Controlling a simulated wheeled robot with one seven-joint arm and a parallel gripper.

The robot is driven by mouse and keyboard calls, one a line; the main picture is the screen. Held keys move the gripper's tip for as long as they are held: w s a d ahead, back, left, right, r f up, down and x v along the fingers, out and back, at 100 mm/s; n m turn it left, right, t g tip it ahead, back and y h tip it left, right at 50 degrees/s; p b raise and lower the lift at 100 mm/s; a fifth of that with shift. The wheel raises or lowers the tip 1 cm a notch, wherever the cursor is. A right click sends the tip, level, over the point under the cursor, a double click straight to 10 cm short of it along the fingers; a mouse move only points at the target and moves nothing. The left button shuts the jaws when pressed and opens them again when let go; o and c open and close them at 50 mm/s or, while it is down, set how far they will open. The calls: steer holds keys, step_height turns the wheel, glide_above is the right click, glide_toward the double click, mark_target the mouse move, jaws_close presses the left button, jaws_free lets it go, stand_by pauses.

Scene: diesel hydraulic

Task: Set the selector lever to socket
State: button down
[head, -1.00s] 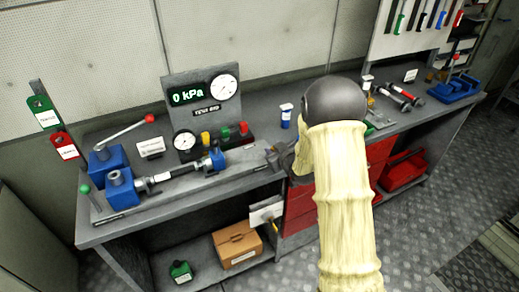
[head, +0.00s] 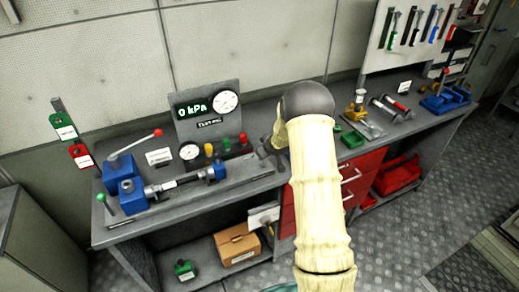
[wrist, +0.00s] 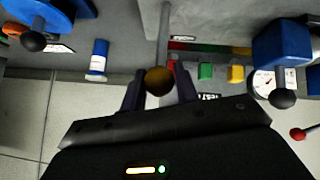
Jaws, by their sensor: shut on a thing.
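In the wrist view, a lever with a dull brown-yellow ball knob (wrist: 159,81) on a thin grey rod (wrist: 163,35) stands between the two dark fingers of my gripper (wrist: 160,88). My gripper is shut on this knob. I take it for the selector lever, but no label on it is readable. In the head view, my pale arm and its dark round joint hide the knob and most of my gripper, near the middle of the bench. I cannot read which position the lever is in.
A test rig panel (head: 207,115) reading 0 kPa, a gauge and coloured caps stand left of my arm. Blue blocks (head: 130,188) and a red-knobbed handle (head: 135,145) lie further left. A blue-and-white bottle (wrist: 97,60) stands close beside my gripper.

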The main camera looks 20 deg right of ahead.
steer(key=shift+w+r, duration=0.2)
steer(key=shift+w, duration=0.6)
steer(key=shift+a, duration=0.1)
steer(key=c, duration=1.1)
jaws_free()
steer(key=shift+w+f, duration=0.1)
steer(key=shift+b+v, duration=0.3)
steer(key=shift+v, duration=0.5)
steer(key=b+v, duration=0.1)
steer(key=v, duration=1.4)
steer(key=shift+s, duration=0.4)
